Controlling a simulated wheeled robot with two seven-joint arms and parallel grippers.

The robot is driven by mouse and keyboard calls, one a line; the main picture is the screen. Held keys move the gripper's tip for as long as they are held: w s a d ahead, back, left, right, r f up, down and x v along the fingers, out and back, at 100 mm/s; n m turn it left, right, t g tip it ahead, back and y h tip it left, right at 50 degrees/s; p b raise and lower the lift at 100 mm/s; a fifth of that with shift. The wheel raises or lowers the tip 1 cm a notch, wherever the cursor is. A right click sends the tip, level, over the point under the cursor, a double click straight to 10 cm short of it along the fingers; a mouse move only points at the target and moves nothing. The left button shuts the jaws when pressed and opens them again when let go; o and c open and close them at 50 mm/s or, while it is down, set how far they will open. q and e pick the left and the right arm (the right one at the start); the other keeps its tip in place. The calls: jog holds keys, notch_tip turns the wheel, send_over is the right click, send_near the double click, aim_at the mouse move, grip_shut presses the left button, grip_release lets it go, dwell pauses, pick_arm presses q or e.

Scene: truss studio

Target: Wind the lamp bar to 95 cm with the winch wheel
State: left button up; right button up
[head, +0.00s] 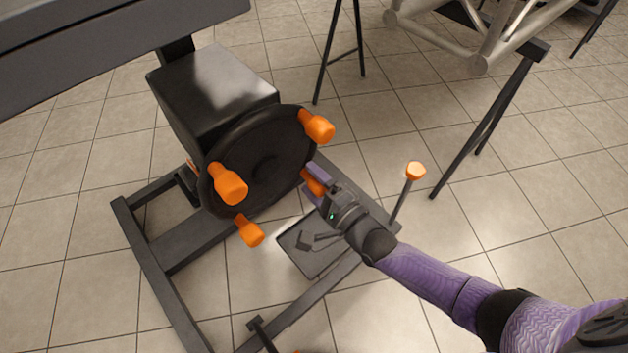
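The winch wheel (262,150) is a black upright disc on the front of a dark box (212,82). Several orange handles stick out from its rim: one at upper right (318,127), one at left (230,185), one at the bottom (249,231). My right gripper (313,183) is at the wheel's right side, its purple fingers on either side of a further orange handle, which fills the gap between them. Much of that handle is hidden by the fingers. My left gripper is out of view. I cannot make out the lamp bar or a height reading.
A dark floor frame (146,262) carries the winch. A shallow tray (289,249) with dark tools lies below the wheel. A pale truss (478,62) rests on dark stands at upper right. Tiled floor is clear at lower left.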

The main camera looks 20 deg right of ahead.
jog(key=shift+s+d+r, duration=0.1)
jog(key=shift+s+d, duration=0.05)
jog(key=shift+s, duration=0.1)
jog(key=p+v, duration=0.3)
jog(key=v, duration=0.6)
jog(key=shift+s, duration=0.15)
